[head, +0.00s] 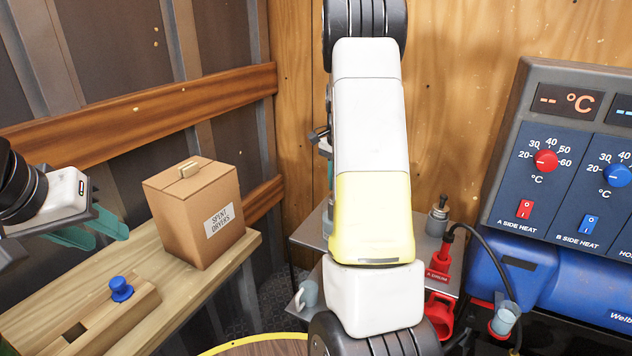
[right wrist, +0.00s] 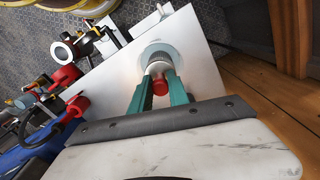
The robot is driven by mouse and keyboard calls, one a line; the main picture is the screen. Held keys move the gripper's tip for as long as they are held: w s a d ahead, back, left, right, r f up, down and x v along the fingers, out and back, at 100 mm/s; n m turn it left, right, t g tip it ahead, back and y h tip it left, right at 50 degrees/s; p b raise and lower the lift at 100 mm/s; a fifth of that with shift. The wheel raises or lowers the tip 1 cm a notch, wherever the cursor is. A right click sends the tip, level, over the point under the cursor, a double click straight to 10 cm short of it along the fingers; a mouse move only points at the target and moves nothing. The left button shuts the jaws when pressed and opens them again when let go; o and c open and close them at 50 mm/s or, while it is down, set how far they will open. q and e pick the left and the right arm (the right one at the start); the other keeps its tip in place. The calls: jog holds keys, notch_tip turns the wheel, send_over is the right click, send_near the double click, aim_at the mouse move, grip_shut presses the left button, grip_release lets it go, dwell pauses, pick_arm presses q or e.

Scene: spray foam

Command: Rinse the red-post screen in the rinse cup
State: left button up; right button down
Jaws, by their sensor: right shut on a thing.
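In the right wrist view, my right gripper (right wrist: 160,92) has its two teal fingers closed on a red post (right wrist: 160,86). A pale grey cylindrical part (right wrist: 158,64) shows just beyond the post, in front of a whitish round shape (right wrist: 158,47); I cannot tell whether that shape is a cup or whether the part is inside it. In the head view my right arm hides most of this gripper. My left gripper (head: 98,238) is open and empty above the wooden bench.
The wooden bench (head: 215,275) at left holds a "SPENT DRYERS" carton (head: 195,215) and a slotted wooden block (head: 110,318) with a blue knob (head: 121,288). Red-handled fittings (head: 437,262) and a cable lie right of my arm, near the heater panel (head: 560,165).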

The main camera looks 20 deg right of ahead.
jog(key=shift+r, duration=3.55)
